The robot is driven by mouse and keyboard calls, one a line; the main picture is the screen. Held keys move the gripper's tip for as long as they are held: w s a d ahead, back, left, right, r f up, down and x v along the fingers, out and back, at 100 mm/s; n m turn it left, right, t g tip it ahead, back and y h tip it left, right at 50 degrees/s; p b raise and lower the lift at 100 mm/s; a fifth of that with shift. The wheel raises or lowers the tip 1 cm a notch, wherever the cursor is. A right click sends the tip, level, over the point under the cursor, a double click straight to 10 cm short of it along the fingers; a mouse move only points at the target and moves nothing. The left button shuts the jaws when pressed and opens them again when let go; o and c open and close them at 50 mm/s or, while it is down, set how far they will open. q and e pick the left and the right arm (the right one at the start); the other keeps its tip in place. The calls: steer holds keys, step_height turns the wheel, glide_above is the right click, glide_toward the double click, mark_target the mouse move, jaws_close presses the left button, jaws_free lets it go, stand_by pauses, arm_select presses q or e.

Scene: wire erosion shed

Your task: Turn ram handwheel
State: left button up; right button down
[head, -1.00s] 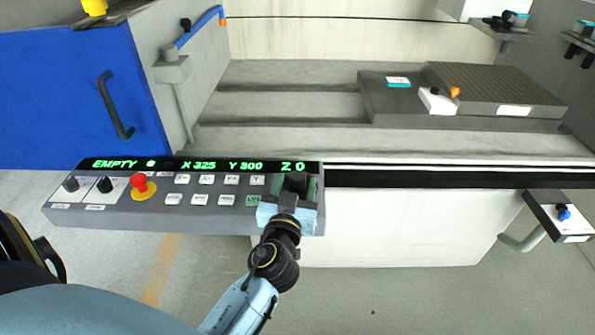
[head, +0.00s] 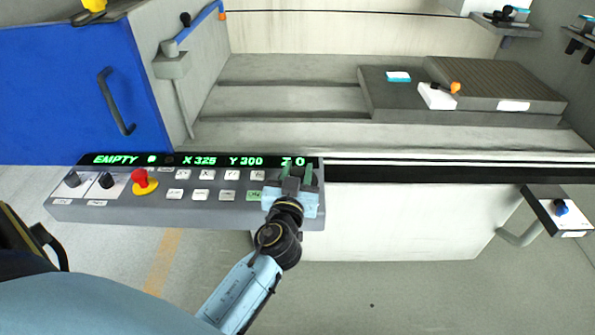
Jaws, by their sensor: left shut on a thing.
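The control panel (head: 230,212) is a grey console with a green-lit display reading EMPTY, X 325, Y 300 and Z 0. My left gripper (head: 297,172) is at its right end, its fingers closed in on a dark part there. I take that part to be the ram handwheel, but the fingers and palm hide most of it, so its shape and angle cannot be told. One finger partly covers the Z reading. My right gripper is not in view.
A red stop button (head: 140,178), two black knobs and several white keys are on the panel. Behind is the machine bed with a dark plate (head: 500,78). A blue door (head: 65,95) is at left, and a small bracketed box (head: 560,212) at right.

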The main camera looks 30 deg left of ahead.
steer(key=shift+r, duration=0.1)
arm_select(q)
steer(key=shift+m+t+h+p, duration=0.3)
steer(key=shift+m+h+p, duration=0.15)
steer(key=shift+h, duration=0.35)
steer(key=shift+a+r+m+h+p, duration=0.1)
steer(key=shift+m+h+p, duration=0.4)
steer(key=shift+m+h, duration=0.35)
steer(key=m+h+p, duration=0.2)
steer(key=h, duration=0.2)
steer(key=shift+t, duration=0.4)
steer(key=shift+m+h+p, duration=0.75)
steer(key=shift+m+h, duration=0.05)
steer(key=shift+h, duration=0.35)
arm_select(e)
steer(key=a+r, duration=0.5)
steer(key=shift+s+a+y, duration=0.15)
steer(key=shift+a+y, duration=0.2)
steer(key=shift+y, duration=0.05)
arm_select(q)
steer(key=o, duration=1)
steer(key=shift+c, duration=0.2)
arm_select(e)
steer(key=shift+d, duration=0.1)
arm_select(q)
steer(key=shift+s, duration=0.1)
